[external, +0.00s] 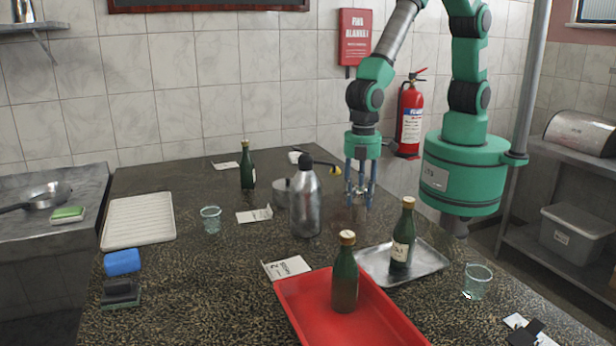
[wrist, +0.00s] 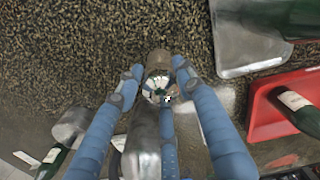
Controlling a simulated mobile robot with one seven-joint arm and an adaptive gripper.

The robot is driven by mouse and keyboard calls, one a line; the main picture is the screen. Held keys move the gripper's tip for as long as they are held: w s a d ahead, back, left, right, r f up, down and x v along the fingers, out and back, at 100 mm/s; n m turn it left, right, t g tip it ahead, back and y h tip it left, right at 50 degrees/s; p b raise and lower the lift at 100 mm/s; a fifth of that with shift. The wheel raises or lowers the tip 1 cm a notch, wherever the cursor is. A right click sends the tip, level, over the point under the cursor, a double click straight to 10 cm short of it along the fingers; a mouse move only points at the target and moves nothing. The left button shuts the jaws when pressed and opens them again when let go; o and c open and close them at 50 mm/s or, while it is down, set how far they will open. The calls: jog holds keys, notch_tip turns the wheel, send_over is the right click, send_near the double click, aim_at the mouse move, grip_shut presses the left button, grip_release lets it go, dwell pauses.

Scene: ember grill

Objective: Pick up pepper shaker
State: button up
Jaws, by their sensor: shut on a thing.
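My gripper (external: 359,196) has blue fingers and points down over the speckled counter. In the wrist view its fingertips (wrist: 156,86) close around a small shaker (wrist: 157,60) with a brownish body and a shiny metal part, which I take as the pepper shaker. In the external view the shaker (external: 358,212) shows only partly below the fingertips, behind and right of the metal flask. I cannot tell whether it touches the counter.
A metal flask (external: 306,205) stands close by on the left; it also shows in the wrist view (wrist: 143,145). A metal tray (external: 432,268) and red tray (external: 300,305) lie in front, with green bottles (external: 402,250) (external: 345,285). Glasses (external: 210,220) (external: 477,282) stand left and right.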

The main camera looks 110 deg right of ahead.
jog(key=s+d+r, duration=0.1)
jog(key=s+d, duration=0.3)
jog(key=s, duration=0.9)
jog(key=shift+s+r, duration=0.2)
